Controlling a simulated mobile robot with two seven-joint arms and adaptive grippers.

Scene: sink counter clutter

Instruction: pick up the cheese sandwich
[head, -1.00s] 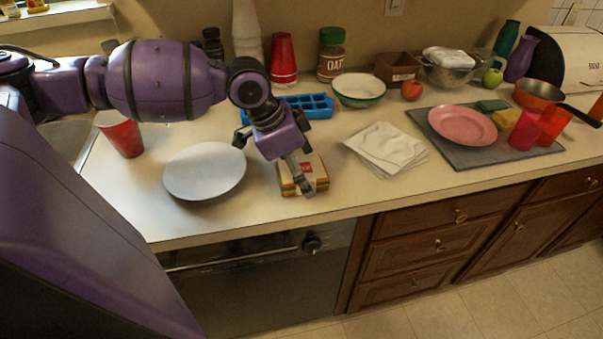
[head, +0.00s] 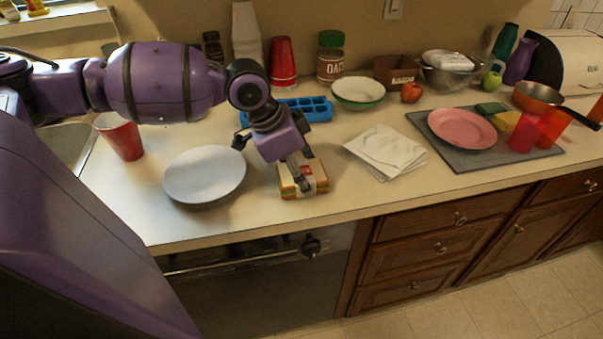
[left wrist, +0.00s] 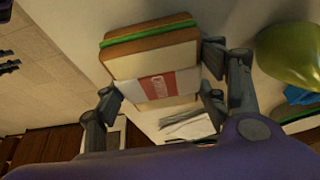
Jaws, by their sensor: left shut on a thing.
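The cheese sandwich (head: 315,180) lies at the counter's front edge, right of the white plate (head: 205,172). It has bread slices, a green layer and a paper band with a red label. My left gripper (head: 300,177) is over it, with a finger across its top in the head view. In the left wrist view the sandwich (left wrist: 155,62) sits between the fingers of the left gripper (left wrist: 160,95), which is shut on it. The far finger is partly hidden in the head view. My right gripper is not in view.
A blue ice tray (head: 318,108) is behind my gripper. Folded napkins (head: 385,152) lie to the right, and a red cup (head: 122,137) stands to the left. A pink plate (head: 461,128) rests on a grey mat (head: 470,160). The counter between the sandwich and napkins is clear.

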